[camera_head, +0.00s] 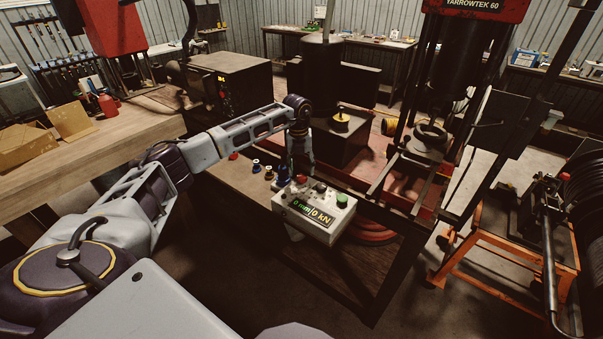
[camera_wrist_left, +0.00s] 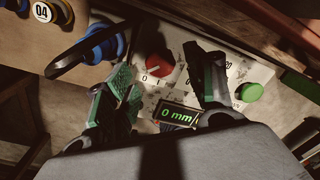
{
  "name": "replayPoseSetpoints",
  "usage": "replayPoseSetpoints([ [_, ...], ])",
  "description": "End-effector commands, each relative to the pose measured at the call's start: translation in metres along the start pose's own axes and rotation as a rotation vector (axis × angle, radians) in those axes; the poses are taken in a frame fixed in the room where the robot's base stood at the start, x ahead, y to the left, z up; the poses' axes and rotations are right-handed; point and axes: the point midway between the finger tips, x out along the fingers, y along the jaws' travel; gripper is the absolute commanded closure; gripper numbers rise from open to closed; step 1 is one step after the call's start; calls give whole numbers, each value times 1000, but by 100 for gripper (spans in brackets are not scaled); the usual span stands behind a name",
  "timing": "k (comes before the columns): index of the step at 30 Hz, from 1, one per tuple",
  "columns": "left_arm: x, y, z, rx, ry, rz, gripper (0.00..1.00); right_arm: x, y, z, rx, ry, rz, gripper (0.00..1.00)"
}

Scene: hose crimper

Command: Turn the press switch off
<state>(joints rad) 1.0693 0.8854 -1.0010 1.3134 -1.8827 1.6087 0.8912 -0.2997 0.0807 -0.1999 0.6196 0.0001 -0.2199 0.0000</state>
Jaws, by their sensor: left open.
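The white press control box (camera_head: 290,210) sits at the front edge of the bench, its display (camera_head: 311,211) reading 0 mm and 0 kN. In the left wrist view a red rotary knob (camera_wrist_left: 159,65) with a pale pointer mark sits on the panel. Small markings are printed beside it. A green button (camera_wrist_left: 249,92) is further right. My left gripper (camera_head: 300,172) points down over the box. In the wrist view its open fingers (camera_wrist_left: 166,78) lie on either side of the knob; whether they touch it cannot be told. My right gripper is out of view.
Blue-and-black fittings (camera_wrist_left: 100,46) stand close left of the left gripper. The tall press (camera_head: 430,135) rises behind the box. An orange stand (camera_head: 490,262) with a hose reel is at right. The floor in front is clear.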

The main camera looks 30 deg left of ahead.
Motion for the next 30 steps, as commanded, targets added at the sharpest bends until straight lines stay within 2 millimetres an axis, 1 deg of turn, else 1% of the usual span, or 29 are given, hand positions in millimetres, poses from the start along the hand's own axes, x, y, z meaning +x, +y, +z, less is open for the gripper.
replayPoseSetpoints([
  [1,-9,0,1,0,-2,-1,45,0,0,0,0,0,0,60],
  [9,-49,-1,0,1,-1,-2,45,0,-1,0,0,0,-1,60],
  [15,-72,0,0,1,-1,-1,45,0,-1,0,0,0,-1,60],
  [21,-83,0,0,0,0,0,45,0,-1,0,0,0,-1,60],
  [30,-84,0,0,0,1,0,45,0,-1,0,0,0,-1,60],
])
